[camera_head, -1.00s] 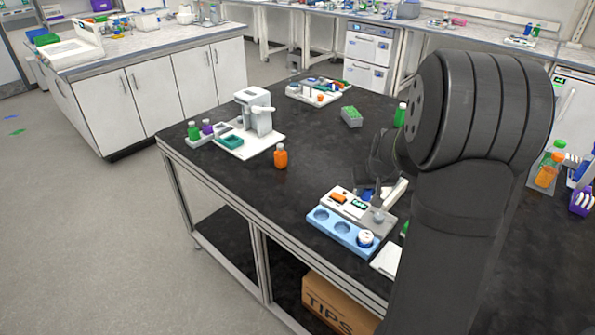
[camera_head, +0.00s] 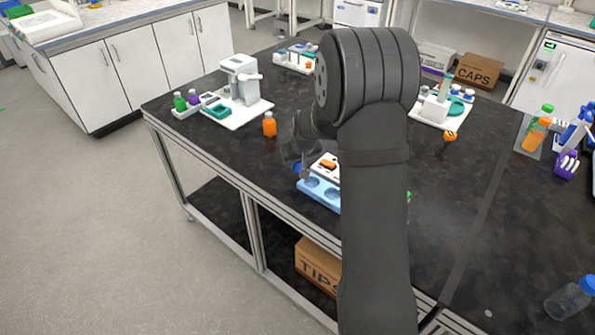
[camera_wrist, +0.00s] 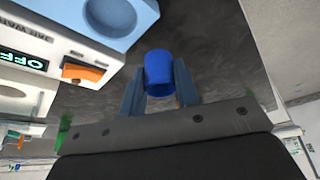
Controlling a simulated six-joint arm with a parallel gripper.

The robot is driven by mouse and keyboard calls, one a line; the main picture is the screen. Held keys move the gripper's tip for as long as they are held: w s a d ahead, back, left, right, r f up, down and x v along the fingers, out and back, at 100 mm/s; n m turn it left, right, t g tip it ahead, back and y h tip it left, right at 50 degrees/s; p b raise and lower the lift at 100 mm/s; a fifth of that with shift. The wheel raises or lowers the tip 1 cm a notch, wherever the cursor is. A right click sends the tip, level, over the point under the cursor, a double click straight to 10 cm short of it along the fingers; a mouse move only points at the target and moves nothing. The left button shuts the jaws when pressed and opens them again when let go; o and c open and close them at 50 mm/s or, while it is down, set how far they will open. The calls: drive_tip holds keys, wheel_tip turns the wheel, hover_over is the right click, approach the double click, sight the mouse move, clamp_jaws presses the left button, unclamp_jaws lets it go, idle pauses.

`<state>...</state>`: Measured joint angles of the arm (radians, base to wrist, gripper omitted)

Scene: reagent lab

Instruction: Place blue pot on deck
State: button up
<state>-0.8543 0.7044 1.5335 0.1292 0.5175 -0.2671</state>
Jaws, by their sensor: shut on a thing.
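My gripper (camera_wrist: 159,88) is shut on the blue pot (camera_wrist: 158,70), which sits between its two fingers in the wrist view. In the head view my gripper (camera_head: 301,166) is over the left end of the jar warmer, and only a sliver of the blue pot (camera_head: 297,168) shows. A white base plate (camera_head: 245,117) under a white machine lies at the back left. Another white plate (camera_head: 427,117) with a device stands at the right, beyond my arm. I cannot tell which surface is the deck.
The jar warmer (camera_wrist: 62,55) has a light-blue block (camera_wrist: 140,28) with round wells, close beside the pot. Green and purple bottles stand by the white machine.

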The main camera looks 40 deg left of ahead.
sight(299, 168)
drive_tip(key=shift+f, duration=1.95)
drive_tip(key=shift+f, duration=0.15)
drive_tip(key=o, duration=0.8)
drive_tip(key=shift+c, duration=0.2)
drive_tip(key=v, duration=1.2)
drive_tip(key=shift+a, duration=0.1)
